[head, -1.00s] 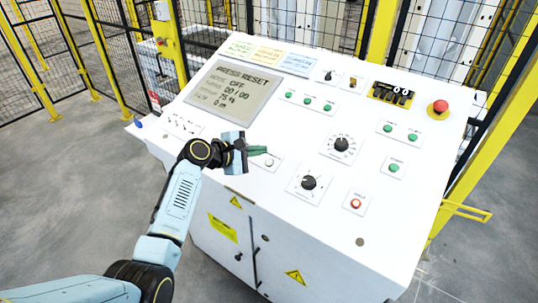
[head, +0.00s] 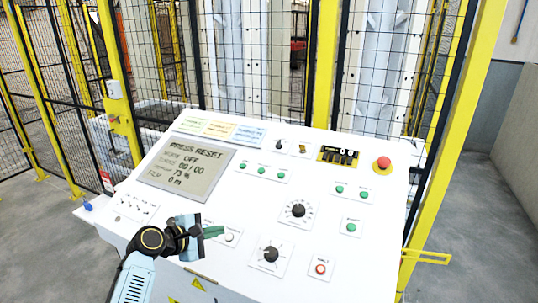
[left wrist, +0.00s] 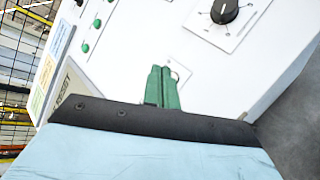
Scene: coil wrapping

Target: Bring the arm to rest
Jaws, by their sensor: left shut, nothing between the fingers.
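My left gripper (head: 214,232) is shut and empty, its green fingers together. It is over the lower left part of the white control panel (head: 215,262), beside a pale round button (head: 229,237). In the left wrist view the shut green fingers (left wrist: 163,88) point at the white panel, and part of the button's rim shows just past their tips. I cannot tell whether the fingertips touch the panel. My left arm (head: 133,280) comes in from the bottom left. My right gripper is not in view.
The panel's screen (head: 186,167) reads PRESS RESET. Black dials (head: 298,210), green buttons and a red emergency stop (head: 383,163) are on the panel. Yellow posts (head: 326,65) and black mesh fencing stand behind. Grey floor (head: 479,235) is open at the right.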

